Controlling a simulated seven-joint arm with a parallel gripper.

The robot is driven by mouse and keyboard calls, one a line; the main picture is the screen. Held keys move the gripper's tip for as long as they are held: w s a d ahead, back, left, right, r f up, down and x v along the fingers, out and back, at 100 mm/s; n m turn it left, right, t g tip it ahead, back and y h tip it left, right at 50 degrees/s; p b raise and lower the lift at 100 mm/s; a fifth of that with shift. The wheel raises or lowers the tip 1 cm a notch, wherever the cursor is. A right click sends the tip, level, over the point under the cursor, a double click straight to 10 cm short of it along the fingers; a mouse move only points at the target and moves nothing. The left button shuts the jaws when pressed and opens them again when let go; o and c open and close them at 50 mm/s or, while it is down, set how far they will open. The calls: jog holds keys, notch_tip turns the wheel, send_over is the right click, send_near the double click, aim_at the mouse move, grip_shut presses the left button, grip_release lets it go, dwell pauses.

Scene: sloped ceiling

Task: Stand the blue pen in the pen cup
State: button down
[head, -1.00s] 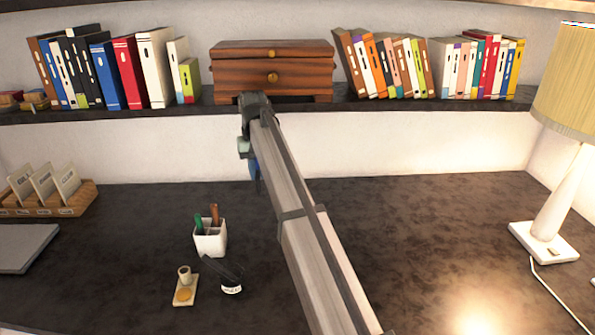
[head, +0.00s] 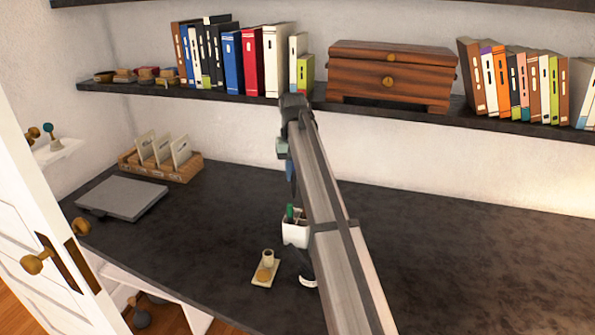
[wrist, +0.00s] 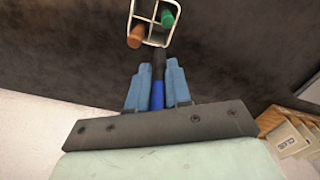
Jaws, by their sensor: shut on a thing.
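My gripper (wrist: 157,92) is shut on the blue pen (wrist: 157,94), which lies between its two blue fingers. The pen's dark end points toward the pen cup. The white, divided pen cup (head: 294,234) stands on the desk, partly hidden by my arm. In the wrist view the cup's rim (wrist: 133,12) is at the top, with a green pen (wrist: 167,19) and a brown pen (wrist: 135,37) in it. The blue pen appears outside the cup.
A small tan holder (head: 265,272) stands in front of the cup, and a dark object with a white label (head: 307,281) is mostly behind my arm. A card rack (head: 163,166) and grey laptop (head: 122,198) are left. The shelf (head: 240,95) overhangs behind. Right desk is clear.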

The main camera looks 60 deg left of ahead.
jog(key=shift+f, duration=0.2)
notch_tip(320, 180, down, 11)
dwell(2.1)
dwell(0.4)
jog(key=c, duration=1)
grip_release()
notch_tip(320, 180, up, 14)
jog(key=shift+f, duration=0.15)
